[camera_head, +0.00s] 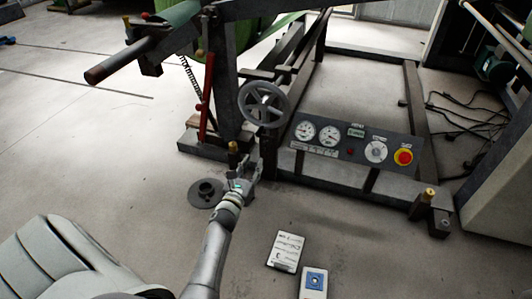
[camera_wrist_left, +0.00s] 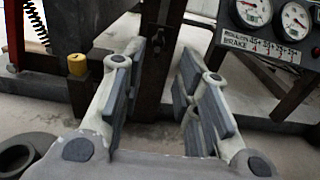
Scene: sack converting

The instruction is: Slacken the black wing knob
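My left gripper (camera_head: 250,172) is low in front of the machine frame, below the grey handwheel (camera_head: 263,103). In the left wrist view the left gripper (camera_wrist_left: 164,68) is open, with nothing between its pads. A dark upright post (camera_wrist_left: 160,60) of the frame stands beyond the gap. My right gripper is in neither view.
A gauge panel (camera_head: 345,143) with a red button (camera_head: 403,157) sits right of the gripper. A red lever (camera_head: 206,100) and brass-topped post (camera_head: 233,147) stand left. A grey flanged disc (camera_head: 206,193) is beside the gripper. Cables (camera_head: 465,120) lie on the floor at right.

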